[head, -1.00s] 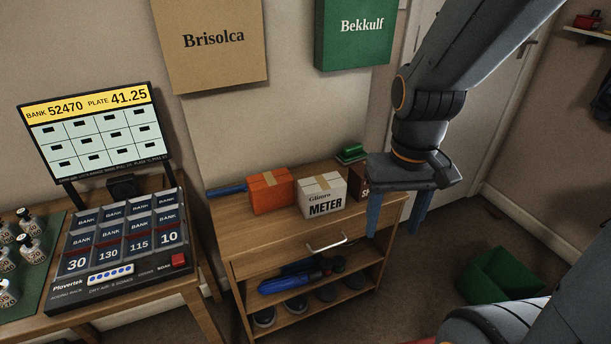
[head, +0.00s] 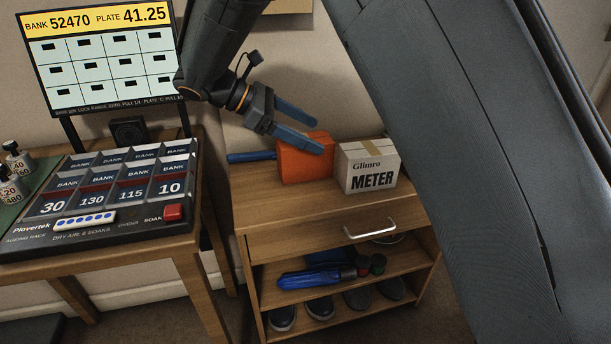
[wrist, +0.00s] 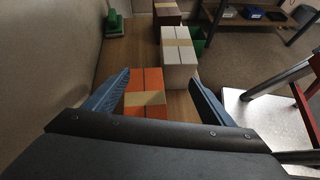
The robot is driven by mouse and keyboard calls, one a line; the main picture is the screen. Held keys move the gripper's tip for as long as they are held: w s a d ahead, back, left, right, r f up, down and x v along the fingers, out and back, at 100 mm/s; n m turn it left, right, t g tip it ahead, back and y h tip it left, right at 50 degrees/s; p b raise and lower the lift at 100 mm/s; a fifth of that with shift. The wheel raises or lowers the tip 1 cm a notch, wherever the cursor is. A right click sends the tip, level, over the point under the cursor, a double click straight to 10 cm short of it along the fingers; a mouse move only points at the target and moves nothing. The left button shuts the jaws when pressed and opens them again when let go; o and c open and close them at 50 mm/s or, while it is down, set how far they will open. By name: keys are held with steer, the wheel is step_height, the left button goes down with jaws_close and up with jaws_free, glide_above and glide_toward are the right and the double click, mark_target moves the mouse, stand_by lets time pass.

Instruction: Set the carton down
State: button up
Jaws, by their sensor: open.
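An orange carton (head: 304,163) stands on top of the wooden cabinet (head: 292,208), left of a white carton marked Glimro METER (head: 368,167). My gripper (head: 312,132) is open, with its blue fingers at the upper part of the orange carton in the head view. In the wrist view my gripper (wrist: 160,87) has its fingers spread to either side of the orange carton (wrist: 145,97), and I cannot tell whether they touch it. The white carton also shows farther off in the wrist view (wrist: 180,52). Nothing is held.
A blue rod-like thing (head: 250,156) lies left of the orange carton. The Plovertek console (head: 110,203) and its screen stand on a table at left. A brown carton (wrist: 166,12) and green things (wrist: 115,25) lie beyond the white carton. The cabinet top's front strip is clear.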

mark_target(278, 142)
steer(key=a+f, duration=0.1)
steer(key=a, duration=0.1)
steer(key=a+f+n+t+h+b, duration=0.1)
steer(key=a, duration=0.1)
steer(key=w+a+f+n+b, duration=0.1)
steer(key=a, duration=0.1)
steer(key=shift+a+f+t+h, duration=0.1)
steer(key=shift+t+h, duration=0.2)
steer(key=shift+h, duration=0.1)
steer(key=shift+f+n, duration=0.25)
steer(key=shift+n, duration=0.05)
steer(key=b+x, duration=0.2)
steer(key=x, duration=0.5)
steer(key=shift+d+f+b, duration=0.15)
steer(key=shift+d+b, duration=0.1)
steer(key=shift+b, duration=0.1)
steer(key=c, duration=1.3)
